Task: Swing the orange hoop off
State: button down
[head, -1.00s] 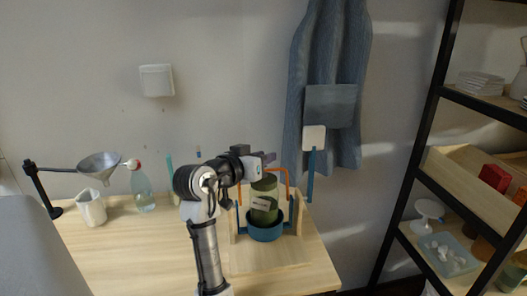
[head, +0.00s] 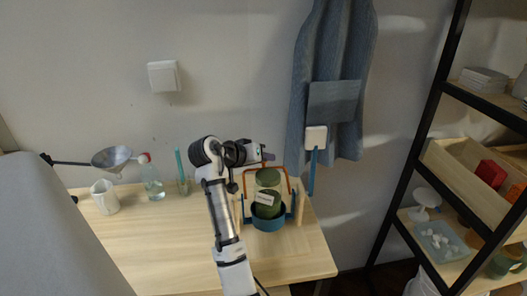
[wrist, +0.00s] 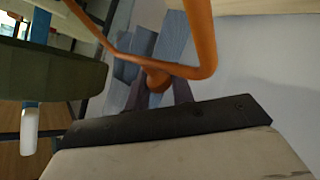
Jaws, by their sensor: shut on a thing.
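The orange hoop (head: 288,181) stands as an upright frame, pivoted near the rim of a blue bowl (head: 268,220). A green jar (head: 268,206) with a pale label stands in the bowl. Its round green top (head: 267,177) lies within the hoop's outline; the exact depth between them is hard to tell. My gripper (head: 267,157) is at the hoop's top, above and behind the jar. In the wrist view, the orange bar (wrist: 200,35) runs into my dark jaws (wrist: 160,88), which are shut on it. The green jar (wrist: 50,80) shows close at left there.
A black-framed shelf (head: 425,130) is at right.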

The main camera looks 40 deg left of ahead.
jog(key=shift+a+f, duration=0.1)
jog(key=shift+f, duration=0.2)
jog(key=c, duration=1.3)
grip_release()
jog(key=shift+o, duration=0.2)
jog(key=shift+r, duration=0.1)
jog(key=b+v, duration=0.3)
jog(key=v, duration=1)
jog(key=shift+s+r+b, duration=0.3)
jog(key=shift+b, duration=0.1)
jog(key=shift+a, duration=0.15)
